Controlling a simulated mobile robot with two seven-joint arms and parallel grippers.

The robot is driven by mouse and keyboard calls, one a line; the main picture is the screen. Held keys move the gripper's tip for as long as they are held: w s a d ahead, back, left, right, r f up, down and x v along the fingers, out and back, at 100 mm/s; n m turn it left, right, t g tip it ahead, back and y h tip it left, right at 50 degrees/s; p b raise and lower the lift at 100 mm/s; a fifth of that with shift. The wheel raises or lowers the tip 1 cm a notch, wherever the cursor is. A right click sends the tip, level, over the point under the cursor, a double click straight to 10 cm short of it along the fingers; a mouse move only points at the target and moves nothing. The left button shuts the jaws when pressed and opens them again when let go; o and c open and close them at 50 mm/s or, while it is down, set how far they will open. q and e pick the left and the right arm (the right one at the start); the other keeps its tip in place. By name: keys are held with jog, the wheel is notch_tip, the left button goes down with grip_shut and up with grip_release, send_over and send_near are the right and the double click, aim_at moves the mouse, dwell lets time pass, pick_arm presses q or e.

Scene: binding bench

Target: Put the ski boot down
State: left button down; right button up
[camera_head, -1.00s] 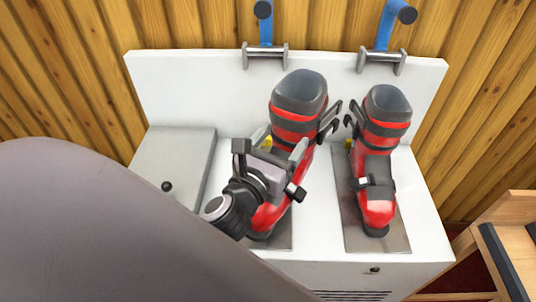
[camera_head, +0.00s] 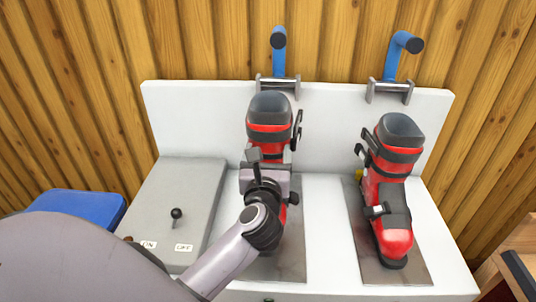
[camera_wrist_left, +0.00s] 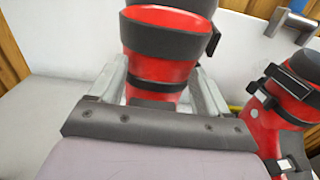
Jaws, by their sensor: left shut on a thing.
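A red and dark grey ski boot (camera_head: 269,128) stands upright over the left grey plate on the white bench in the head view. My left gripper (camera_head: 266,170) is shut on this boot; the wrist view shows its two fingers on either side of the boot's red shaft (camera_wrist_left: 158,72). My gripper and forearm hide the boot's lower front, so I cannot tell whether its sole touches the plate. A second red and grey ski boot (camera_head: 393,185) stands on the right plate; it also shows in the wrist view (camera_wrist_left: 272,122). My right gripper is not in view.
A grey box (camera_head: 186,195) with a black-knobbed lever and ON/OFF labels sits at the bench's left. Two blue-handled clamps (camera_head: 278,55) (camera_head: 398,60) rise from the white back panel (camera_head: 200,115). A blue object (camera_head: 78,205) lies at far left. Wooden boards stand behind.

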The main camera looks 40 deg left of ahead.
pick_arm(q)
jog(key=shift+f+b, duration=0.5)
jog(key=shift+f, duration=1.7)
jog(key=shift+c, duration=1.9)
grip_release()
jog(key=shift+f, duration=0.3)
jog(key=o, duration=0.4)
jog(key=shift+r, duration=0.1)
jog(key=shift+r, duration=0.15)
